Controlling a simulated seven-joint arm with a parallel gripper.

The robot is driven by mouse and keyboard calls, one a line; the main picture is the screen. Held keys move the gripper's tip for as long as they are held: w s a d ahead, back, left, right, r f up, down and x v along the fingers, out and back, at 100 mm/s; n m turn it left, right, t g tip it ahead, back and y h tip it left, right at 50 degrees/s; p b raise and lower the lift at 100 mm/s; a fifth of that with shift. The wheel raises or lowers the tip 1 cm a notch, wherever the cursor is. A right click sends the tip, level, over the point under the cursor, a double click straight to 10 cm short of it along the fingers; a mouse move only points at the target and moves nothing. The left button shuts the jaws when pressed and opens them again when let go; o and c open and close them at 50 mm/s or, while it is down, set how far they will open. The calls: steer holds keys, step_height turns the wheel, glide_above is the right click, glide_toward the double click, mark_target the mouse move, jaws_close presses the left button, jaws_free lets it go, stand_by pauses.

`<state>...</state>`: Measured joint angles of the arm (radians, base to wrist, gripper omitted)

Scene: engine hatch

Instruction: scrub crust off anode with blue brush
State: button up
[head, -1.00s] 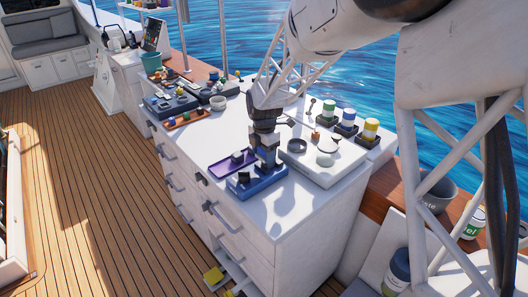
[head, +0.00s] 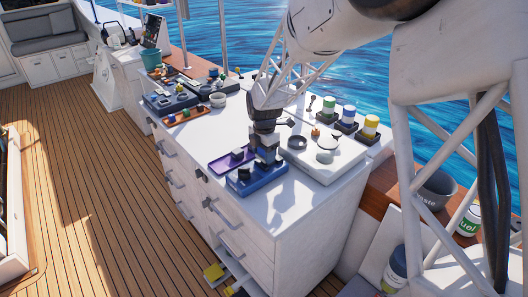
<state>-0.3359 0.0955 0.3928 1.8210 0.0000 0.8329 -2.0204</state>
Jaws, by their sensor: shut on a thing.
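My gripper (head: 265,141) points down over the near end of the white counter. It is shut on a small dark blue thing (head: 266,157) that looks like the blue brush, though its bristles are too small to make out. That thing is just above or touching what stands on the blue tray (head: 277,178); I cannot tell which. A dark block (head: 243,173) sits at the left of this tray. A purple tray (head: 221,164) with a small greyish lump (head: 237,153) lies just behind. I cannot tell which piece is the anode, and no crust can be made out.
A white board (head: 318,172) with a dark ring (head: 297,143) and round dishes lies right of my gripper. An orange tray (head: 185,117) and a white bowl (head: 218,100) are farther back. The counter's left middle is clear.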

steer(key=shift+w+d, duration=0.1)
steer(key=shift+w+d+r, duration=0.1)
steer(key=shift+w+d, duration=1.2)
steer(key=shift+f, duration=0.2)
steer(key=shift+s+a+r, duration=0.15)
steer(key=shift+s+a, duration=1.25)
steer(key=shift+s, duration=0.05)
steer(key=shift+f, duration=0.25)
steer(key=shift+w+d, duration=1)
steer(key=shift+d, duration=0.05)
steer(key=shift+w+d, duration=0.4)
